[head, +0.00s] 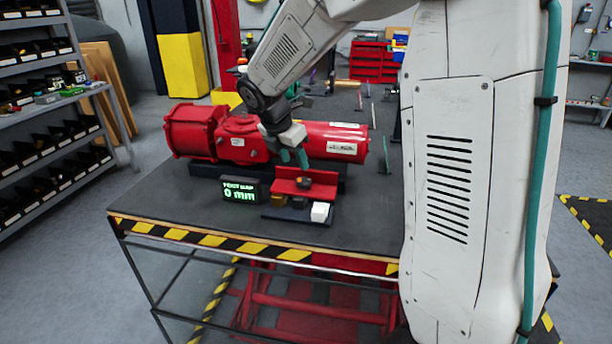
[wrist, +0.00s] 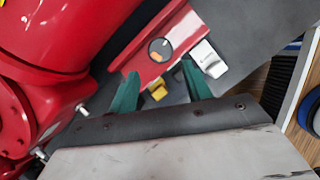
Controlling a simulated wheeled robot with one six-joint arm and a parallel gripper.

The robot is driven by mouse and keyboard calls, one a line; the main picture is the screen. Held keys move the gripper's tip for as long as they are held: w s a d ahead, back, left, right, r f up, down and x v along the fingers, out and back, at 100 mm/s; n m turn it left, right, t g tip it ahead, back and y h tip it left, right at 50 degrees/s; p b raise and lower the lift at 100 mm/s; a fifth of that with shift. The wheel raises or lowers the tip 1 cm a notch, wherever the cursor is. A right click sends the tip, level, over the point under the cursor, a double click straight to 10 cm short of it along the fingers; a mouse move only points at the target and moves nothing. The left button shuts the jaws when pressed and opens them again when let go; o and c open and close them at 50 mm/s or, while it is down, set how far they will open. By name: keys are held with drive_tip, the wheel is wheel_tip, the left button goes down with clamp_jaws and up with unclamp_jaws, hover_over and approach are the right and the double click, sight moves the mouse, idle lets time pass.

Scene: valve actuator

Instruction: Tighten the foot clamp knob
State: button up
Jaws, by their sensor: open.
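A red fixture (head: 290,187) stands at the front of the workbench. It also shows in the wrist view (wrist: 185,30). A dark round knob with an orange mark (wrist: 160,49) sits on it; I cannot tell for sure that this is the foot clamp knob. My gripper (head: 294,157) is above the fixture, its green fingers pointing down. In the wrist view my gripper (wrist: 161,70) is open and empty, and the knob shows beyond and between the fingertips, apart from them.
The red valve actuator (head: 330,140) lies just behind the fixture, close to my wrist. A display (head: 240,190) reading "TEST GAP 0 mm" stands left of the fixture. A white block (head: 320,212) and a yellow block (wrist: 157,91) are near it. The bench's front left (head: 165,205) is clear.

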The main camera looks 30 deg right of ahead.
sight(303, 180)
drive_tip(key=x, duration=0.7)
drive_tip(key=shift+d+f, duration=0.1)
drive_tip(key=shift+f, duration=0.15)
